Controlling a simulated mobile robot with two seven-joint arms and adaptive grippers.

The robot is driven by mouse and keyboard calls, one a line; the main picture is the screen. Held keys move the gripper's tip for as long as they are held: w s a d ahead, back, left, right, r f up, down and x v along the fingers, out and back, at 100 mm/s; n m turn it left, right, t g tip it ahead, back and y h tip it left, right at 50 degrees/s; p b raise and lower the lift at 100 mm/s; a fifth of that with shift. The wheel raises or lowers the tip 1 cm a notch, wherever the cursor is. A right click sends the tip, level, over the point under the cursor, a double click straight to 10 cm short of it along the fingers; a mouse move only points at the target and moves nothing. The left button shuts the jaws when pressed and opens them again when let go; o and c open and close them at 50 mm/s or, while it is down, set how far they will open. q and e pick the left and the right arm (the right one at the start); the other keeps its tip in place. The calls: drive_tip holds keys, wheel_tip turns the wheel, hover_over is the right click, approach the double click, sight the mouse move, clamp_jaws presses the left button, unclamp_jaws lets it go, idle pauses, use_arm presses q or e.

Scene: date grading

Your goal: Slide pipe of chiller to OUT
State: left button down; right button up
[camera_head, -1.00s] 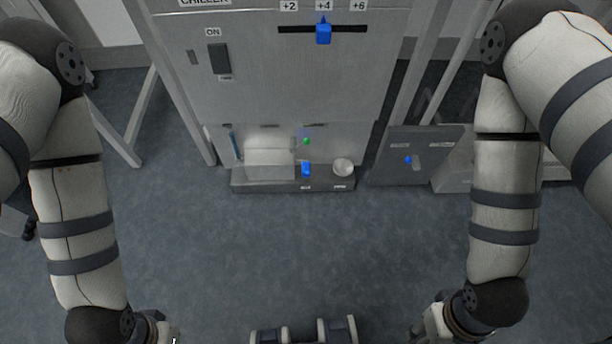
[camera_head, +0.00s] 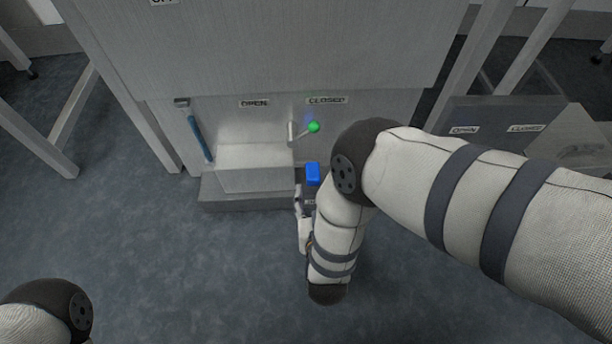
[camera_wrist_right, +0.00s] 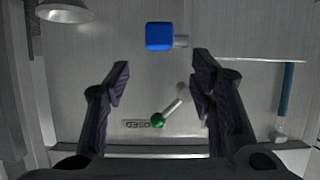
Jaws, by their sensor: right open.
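The chiller (camera_head: 250,50) stands ahead, a grey metal cabinet with a low ledge at its base. A blue block-shaped handle (camera_head: 313,173) sits at the ledge, just left of my right arm; it also shows in the right wrist view (camera_wrist_right: 159,36) with a short grey stub at its side. I take it for the pipe's handle; its IN and OUT marks cannot be read. My right gripper (camera_head: 299,195) is just below and left of the handle. In the right wrist view the gripper (camera_wrist_right: 162,68) is open and empty, the handle beyond its fingertips. My left gripper is out of view.
A green-knobbed lever (camera_head: 313,127) is on the chiller front under OPEN and CLOSED labels. A blue rod (camera_head: 199,138) is at left. A pale cup (camera_wrist_right: 66,10) shows in the right wrist view. A grey box (camera_head: 490,122) stands at right. Floor in front is clear.

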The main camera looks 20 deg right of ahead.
sight(314, 180)
drive_tip(key=b+x, duration=0.1)
drive_tip(key=x, duration=0.1)
drive_tip(key=b+x, duration=0.1)
drive_tip(key=x, duration=0.2)
drive_tip(key=b+x, duration=0.1)
drive_tip(key=x, duration=0.2)
drive_tip(key=shift+f, duration=0.3)
drive_tip(key=shift+w+d+b, duration=0.15)
drive_tip(key=shift+w+b, duration=0.3)
drive_tip(key=shift+w, duration=0.05)
clamp_jaws()
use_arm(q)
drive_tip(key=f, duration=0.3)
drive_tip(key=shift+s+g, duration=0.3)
use_arm(e)
drive_tip(key=shift+d, duration=0.15)
